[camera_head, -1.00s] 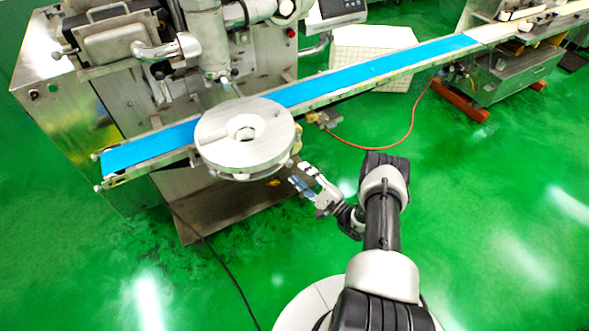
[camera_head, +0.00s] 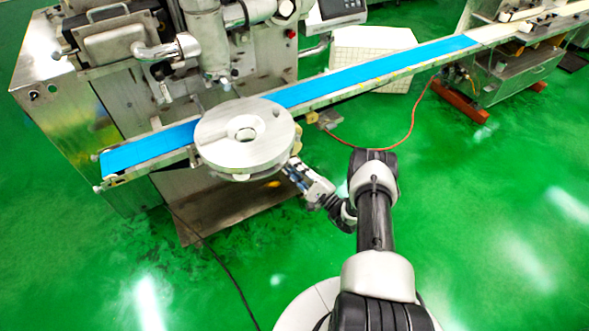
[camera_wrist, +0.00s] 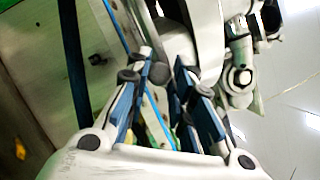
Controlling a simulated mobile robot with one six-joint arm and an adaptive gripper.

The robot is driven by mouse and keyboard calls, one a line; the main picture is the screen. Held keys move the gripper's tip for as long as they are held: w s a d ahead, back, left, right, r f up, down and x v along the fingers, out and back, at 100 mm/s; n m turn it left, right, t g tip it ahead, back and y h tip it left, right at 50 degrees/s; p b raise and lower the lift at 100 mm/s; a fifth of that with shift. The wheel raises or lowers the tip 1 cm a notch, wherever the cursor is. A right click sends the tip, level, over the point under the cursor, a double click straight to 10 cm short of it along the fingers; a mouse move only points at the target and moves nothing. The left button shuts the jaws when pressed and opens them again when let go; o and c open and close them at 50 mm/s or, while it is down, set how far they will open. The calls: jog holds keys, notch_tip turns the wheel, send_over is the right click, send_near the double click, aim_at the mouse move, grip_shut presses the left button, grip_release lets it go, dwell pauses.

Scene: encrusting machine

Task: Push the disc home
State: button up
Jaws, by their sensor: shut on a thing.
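The disc (camera_head: 215,143) is a large round pale-metal plate with a hole and a slot near its middle. It lies across the blue conveyor belt's near side, in front of the machine. My gripper (camera_head: 290,165) is at the disc's lower right edge in the head view, its tips partly lost against the parts under the rim. In the wrist view my gripper (camera_wrist: 164,72) has its blue-padded fingers close together. A pale curved part, apparently the disc's edge (camera_wrist: 205,35), shows just beyond them. The exact contact between the tips is hard to make out.
The blue belt (camera_head: 370,70) runs up to the right from behind the disc. The steel machine (camera_head: 70,105) stands behind. The green floor on the right is clear.

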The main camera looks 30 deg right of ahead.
grip_shut()
jog(key=shift+w, duration=0.1)
jog(key=w+b, duration=0.3)
jog(key=w, duration=0.1)
jog(key=w+b, duration=0.4)
jog(key=shift+w+a+f, duration=0.15)
jog(key=shift+w+f, duration=0.05)
jog(key=shift+w, duration=0.1)
jog(key=shift+w+r, duration=0.2)
jog(key=shift+w, duration=0.35)
jog(key=o, duration=0.6)
grip_release()
